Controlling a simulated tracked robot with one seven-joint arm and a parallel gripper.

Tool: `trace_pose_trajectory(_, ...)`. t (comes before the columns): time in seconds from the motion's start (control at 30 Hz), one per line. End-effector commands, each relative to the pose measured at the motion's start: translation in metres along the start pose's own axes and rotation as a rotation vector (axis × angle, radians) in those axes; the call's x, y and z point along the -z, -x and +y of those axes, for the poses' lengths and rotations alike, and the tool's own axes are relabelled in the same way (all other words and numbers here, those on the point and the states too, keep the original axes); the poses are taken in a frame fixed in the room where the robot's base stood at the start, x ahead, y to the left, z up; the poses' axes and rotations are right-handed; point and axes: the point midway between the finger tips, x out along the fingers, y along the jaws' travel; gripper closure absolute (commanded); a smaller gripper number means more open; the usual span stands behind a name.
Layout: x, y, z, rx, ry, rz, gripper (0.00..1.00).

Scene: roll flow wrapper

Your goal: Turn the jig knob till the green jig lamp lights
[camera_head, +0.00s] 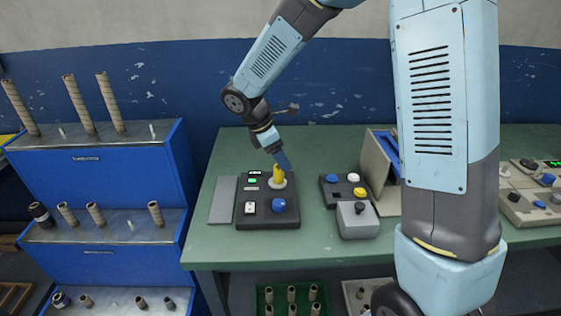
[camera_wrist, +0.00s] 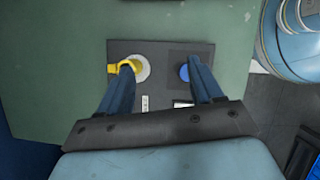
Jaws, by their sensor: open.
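A dark control box (camera_head: 243,218) lies on the green bench. On it are a yellow knob (camera_head: 279,173) on a pale round dial and a blue knob (camera_head: 279,205). I cannot tell from the labels which is the jig knob. A small green-lit display (camera_head: 254,173) sits at its back left; I cannot make out a separate jig lamp. My gripper (camera_head: 284,163) is above the yellow knob, pointing down. In the wrist view my gripper (camera_wrist: 161,68) is open and empty, its left finger overlapping the yellow knob (camera_wrist: 113,68) and its right finger beside the blue knob (camera_wrist: 184,73).
A second dark box with blue, white and yellow buttons (camera_head: 331,178) stands to the right, behind a grey box with a dark knob (camera_head: 360,209). More control boxes (camera_head: 530,207) are at the far right. A grey plate (camera_head: 223,200) lies left of the box. Blue racks (camera_head: 97,170) hold brown tubes.

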Motion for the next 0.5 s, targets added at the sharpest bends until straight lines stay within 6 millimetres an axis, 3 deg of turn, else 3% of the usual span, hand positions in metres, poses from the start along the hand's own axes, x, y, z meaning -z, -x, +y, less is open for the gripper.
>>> trace_pose_trajectory(0.5, -0.010, 0.024, 0.011, -0.001, 0.000, 0.001, 0.35)
